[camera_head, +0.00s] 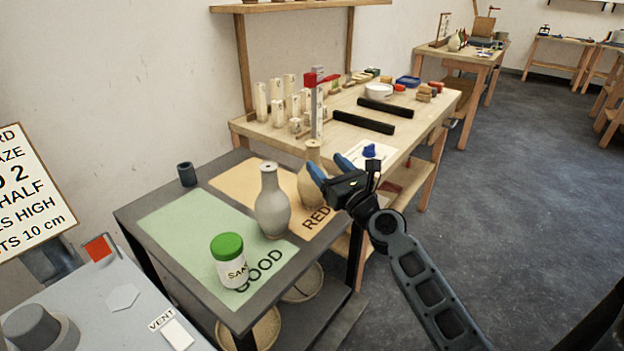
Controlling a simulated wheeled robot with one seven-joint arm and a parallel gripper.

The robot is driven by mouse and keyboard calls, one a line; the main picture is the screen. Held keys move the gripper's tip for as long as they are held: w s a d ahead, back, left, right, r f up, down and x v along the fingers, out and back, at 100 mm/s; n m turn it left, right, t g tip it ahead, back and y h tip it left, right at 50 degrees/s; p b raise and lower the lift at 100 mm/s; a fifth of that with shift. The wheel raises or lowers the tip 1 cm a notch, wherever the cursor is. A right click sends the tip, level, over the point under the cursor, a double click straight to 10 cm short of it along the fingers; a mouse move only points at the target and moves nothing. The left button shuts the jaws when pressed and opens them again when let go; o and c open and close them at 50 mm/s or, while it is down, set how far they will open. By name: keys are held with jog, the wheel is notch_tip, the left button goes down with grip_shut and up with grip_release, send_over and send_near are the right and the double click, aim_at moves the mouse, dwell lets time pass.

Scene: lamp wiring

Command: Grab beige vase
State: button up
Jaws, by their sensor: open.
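The beige vase (306,190) stands upright on the orange mat marked "RED…" on the dark table. Its right side is partly hidden by my gripper. My gripper (322,176) is open, with blue fingers at the right side of the beige vase in the picture. I cannot tell whether the fingers touch it or reach around it. A grey vase (272,206) stands upright to the left and in front, on the green mat marked "GOOD".
A green-lidded jar (229,262) stands on the green mat (180,232). A small dark cup (187,174) sits at the table's back left. Behind is a wooden bench (420,112) with blocks, black bars and a white bowl. Grey floor lies open at right.

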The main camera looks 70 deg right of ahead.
aim_at(317, 155)
jog(key=shift+x, duration=3.5)
jog(key=shift+f, duration=0.2)
grip_shut()
